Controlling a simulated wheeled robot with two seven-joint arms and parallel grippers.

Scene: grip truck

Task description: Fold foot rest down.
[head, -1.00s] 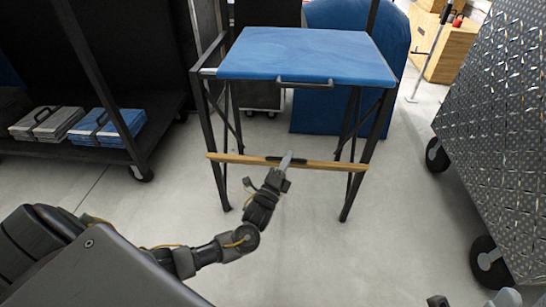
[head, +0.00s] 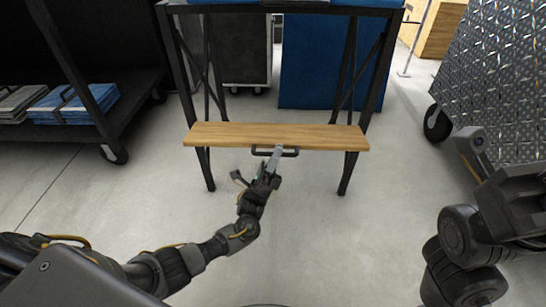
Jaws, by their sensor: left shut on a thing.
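The foot rest is a narrow wooden board (head: 225,136) low on the front of a black metal frame (head: 179,75). Its broad top face shows, and it looks about level. A black bar handle (head: 291,152) sits at the middle of its front edge. My left gripper (head: 274,157) is shut on this handle, with its pale finger lying across the bar. The inner finger is hidden. My right arm (head: 463,235) is raised at the right edge, well away from the foot rest. Its fingers cannot be made out.
A black cart (head: 60,140) with blue and grey folded pads (head: 75,104) stands at left. A diamond-plate metal case on casters (head: 500,85) stands at right. The floor in front is clear.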

